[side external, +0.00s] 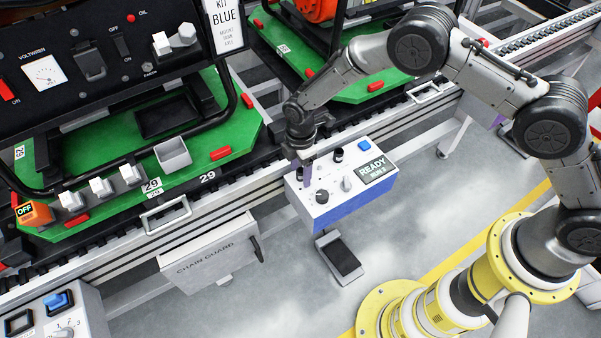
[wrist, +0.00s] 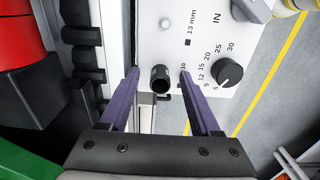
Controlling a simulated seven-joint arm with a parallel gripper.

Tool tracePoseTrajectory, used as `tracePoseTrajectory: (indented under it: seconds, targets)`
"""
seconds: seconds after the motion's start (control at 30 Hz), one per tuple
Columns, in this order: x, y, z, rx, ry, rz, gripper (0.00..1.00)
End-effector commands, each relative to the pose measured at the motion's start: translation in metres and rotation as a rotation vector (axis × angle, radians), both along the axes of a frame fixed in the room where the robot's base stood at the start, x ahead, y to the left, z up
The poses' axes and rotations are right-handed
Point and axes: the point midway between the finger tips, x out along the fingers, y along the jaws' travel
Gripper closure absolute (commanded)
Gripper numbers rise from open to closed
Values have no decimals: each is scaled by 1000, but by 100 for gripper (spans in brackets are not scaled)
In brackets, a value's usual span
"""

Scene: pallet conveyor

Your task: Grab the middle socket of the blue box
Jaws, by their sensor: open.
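The blue box (side external: 345,207) has a white top and stands beside the conveyor rail. Its white top fills the upper middle of the wrist view (wrist: 195,55). My gripper (wrist: 159,73) is open over the box's conveyor-side edge, its purple fingers spread. A black socket (wrist: 160,80) shows between the fingertips, near the "10" mark, with gaps to both fingers. Another black socket (side external: 338,155) is at the far end. In the side view my gripper (side external: 307,168) hides part of the row.
A black dial knob (wrist: 229,73) stands right of the socket in the wrist view. The box also carries a READY display (side external: 374,169) and a blue button (side external: 365,146). The conveyor rail (side external: 240,185) and green pallet (side external: 120,185) lie to the left.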

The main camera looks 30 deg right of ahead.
Motion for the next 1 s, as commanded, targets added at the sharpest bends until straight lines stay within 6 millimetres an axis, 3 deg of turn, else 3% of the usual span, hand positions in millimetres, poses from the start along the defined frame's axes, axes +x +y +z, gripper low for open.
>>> tracePoseTrajectory:
  seconds: [0.03, 0.37, 0.77, 1.0]
  targets:
    - [0, 0, 0, 0, 0, 0, 42]
    - [0, 0, 0, 0, 0, 0, 100]
    - [0, 0, 1, 0, 0, 0, 100]
    - [0, 0, 16, 1, -2, 0, 100]
